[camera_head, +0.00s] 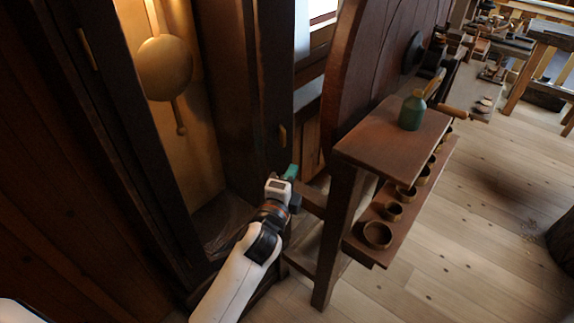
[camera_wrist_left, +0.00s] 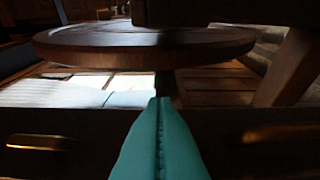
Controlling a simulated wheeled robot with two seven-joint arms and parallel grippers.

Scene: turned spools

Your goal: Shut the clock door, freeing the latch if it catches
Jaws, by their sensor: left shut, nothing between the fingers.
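The tall dark clock case stands at the left in the head view, its lit inside open to view with a brass pendulum (camera_head: 165,68). A dark wooden upright (camera_head: 262,85) at the right of the opening carries a small brass fitting (camera_head: 283,136); I cannot tell whether this is the clock door. Another brass piece (camera_head: 87,48) sits on the dark frame at the left. My left gripper (camera_head: 291,172), with teal fingers, is shut and empty, just below the right fitting. In the left wrist view its fingers (camera_wrist_left: 159,135) meet before a dark bar with brass fittings (camera_wrist_left: 40,142).
A wooden bench (camera_head: 385,135) with a green bottle (camera_head: 412,110) stands close right of my left gripper. Several small bowls (camera_head: 378,234) line its lower shelf. A large round wooden wheel (camera_head: 375,70) rises behind it.

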